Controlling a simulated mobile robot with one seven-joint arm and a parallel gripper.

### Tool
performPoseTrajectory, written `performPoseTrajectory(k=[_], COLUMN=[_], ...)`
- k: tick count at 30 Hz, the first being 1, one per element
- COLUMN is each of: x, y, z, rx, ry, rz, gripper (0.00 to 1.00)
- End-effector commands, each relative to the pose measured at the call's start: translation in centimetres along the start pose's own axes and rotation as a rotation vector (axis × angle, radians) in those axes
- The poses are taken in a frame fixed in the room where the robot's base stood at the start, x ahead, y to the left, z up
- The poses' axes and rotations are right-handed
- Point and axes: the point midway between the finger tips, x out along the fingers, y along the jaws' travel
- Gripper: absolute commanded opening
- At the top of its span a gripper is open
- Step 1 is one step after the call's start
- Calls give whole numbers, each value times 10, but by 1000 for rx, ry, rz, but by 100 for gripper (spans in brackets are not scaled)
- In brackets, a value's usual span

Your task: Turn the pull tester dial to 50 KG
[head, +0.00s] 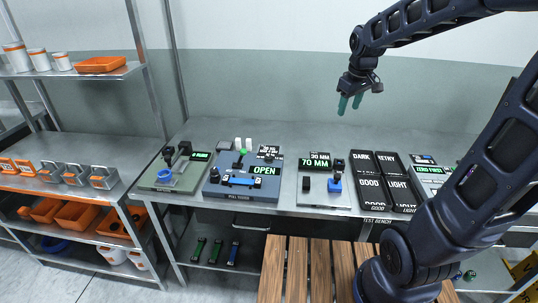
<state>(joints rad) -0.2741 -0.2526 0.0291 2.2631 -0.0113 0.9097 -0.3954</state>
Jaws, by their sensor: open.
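The pull tester (265,194) is a blue-grey box on the steel bench, left of the middle. Its display (265,170) reads OPEN in green. A blue clamp bar, a green-topped part (242,153) and a black knob (214,174) at its left side show on it. My gripper (350,104) has teal fingers apart and empty. It hangs in the air above the back of the bench, right of and well above the tester, touching nothing.
A green-grey tester (155,180) stands to the left and a gauge reading 70 MM (314,162) to the right. Dark boards (368,184) marked GOOD, DARK and LIGHT lie farther right. The bench back (290,130) is clear. A wooden slatted surface (300,270) is in front.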

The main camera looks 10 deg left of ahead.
Motion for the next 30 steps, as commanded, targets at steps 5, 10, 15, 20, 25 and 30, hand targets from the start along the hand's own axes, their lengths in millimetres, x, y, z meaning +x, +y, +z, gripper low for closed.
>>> performPoseTrajectory(k=[5, 10, 15, 20, 25, 30], x=[30, 62, 98, 136, 174, 198], y=[-16, -37, -65, -97, -132, -155], z=[-49, -93, -133, -166, -194, -208], rx=[-163, -317, -472, -618, -754, -839], ry=[-34, -62, -86, -109, -129, -139], rz=[-33, -63, -94, -126, -157, -175], gripper=[51, 51, 51, 51, 51, 51])
